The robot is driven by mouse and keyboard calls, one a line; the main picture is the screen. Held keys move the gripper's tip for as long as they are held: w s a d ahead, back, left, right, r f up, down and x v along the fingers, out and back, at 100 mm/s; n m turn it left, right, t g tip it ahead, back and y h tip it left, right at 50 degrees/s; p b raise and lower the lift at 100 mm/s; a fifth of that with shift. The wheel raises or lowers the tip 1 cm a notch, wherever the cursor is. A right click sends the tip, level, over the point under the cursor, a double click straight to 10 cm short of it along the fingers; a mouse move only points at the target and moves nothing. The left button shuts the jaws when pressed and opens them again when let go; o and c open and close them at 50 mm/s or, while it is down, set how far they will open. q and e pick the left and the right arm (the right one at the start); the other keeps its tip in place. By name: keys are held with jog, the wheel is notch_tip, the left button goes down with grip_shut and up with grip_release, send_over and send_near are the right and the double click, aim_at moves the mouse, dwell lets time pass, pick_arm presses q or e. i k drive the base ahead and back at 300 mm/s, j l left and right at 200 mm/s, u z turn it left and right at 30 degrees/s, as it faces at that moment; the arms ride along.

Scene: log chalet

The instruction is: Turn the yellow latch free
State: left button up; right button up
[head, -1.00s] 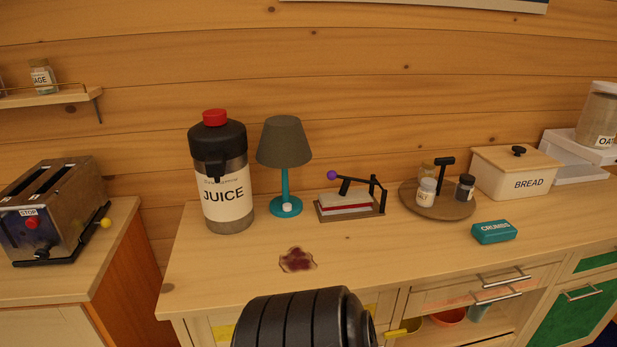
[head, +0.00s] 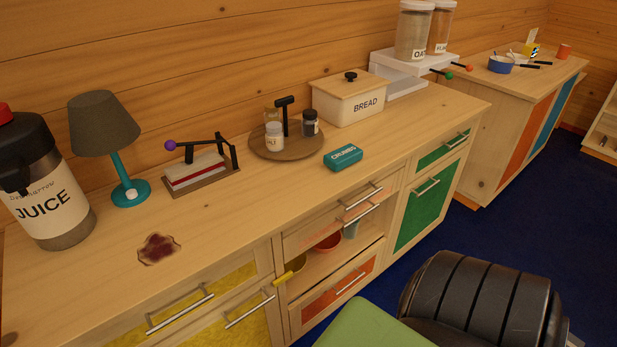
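The yellow latch (head: 284,279) is a small yellow bar in the head view, at the upper right corner of a yellow-panelled cabinet door (head: 247,327). It lies across the frame edge beside the open shelf, slightly tilted in the picture. The door looks closed and has a metal bar handle. Neither of my grippers shows in the head view, so nothing is seen touching the latch.
Above the latch, the wooden counter (head: 225,218) carries a juice dispenser (head: 48,205), lamp (head: 105,130), spice turntable (head: 262,150) and bread box (head: 347,100). A dark stain (head: 158,249) lies near its front edge. Blue floor (head: 480,235) is open at right.

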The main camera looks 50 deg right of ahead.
aim_at(288, 275)
jog(key=z, duration=1.35)
jog(key=i+l+u, duration=0.25)
jog(key=l, duration=1.15)
jog(key=k+l+u, duration=0.1)
jog(key=l+u, duration=0.15)
jog(key=l, duration=1.15)
